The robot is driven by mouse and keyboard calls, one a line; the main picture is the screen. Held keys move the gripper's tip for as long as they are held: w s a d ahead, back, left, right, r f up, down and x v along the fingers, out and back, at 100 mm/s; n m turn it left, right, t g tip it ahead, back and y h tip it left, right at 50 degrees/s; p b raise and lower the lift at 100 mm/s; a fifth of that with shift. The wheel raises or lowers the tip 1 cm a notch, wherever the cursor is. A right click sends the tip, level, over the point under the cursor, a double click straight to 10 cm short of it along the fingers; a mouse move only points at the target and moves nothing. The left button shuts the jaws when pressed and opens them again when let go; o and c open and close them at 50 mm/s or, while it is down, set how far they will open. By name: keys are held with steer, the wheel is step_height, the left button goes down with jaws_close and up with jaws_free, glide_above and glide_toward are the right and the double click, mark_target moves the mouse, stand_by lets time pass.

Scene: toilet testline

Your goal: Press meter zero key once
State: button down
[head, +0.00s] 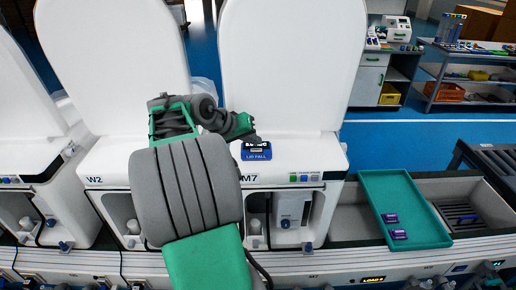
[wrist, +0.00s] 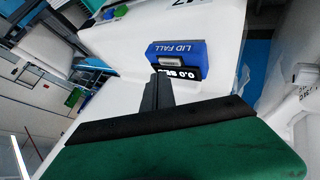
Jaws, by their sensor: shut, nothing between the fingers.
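The meter (head: 257,154) is a small blue box marked LID FALL, with a black display. It sits on the white top of the toilet unit M7, in front of the raised lid. In the wrist view the meter (wrist: 185,47) appears rotated, its display (wrist: 188,75) turned towards my gripper. A small grey key (wrist: 169,67) seems to show on the meter beside the display. My gripper (head: 251,137) is shut and empty, right at the meter's back edge. In the wrist view its fingertips (wrist: 161,76) overlap the meter's edge; I cannot tell whether they touch it.
Raised white lids (head: 292,65) stand behind the meter and to its left. Small coloured buttons (head: 303,178) sit on the M7 front, right of the meter. A green tray (head: 412,200) with purple parts lies farther right. Shelves (head: 470,80) stand beyond the blue floor.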

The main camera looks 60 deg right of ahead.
step_height(320, 180, up, 5)
steer(key=p, duration=0.4)
stand_by(0.8)
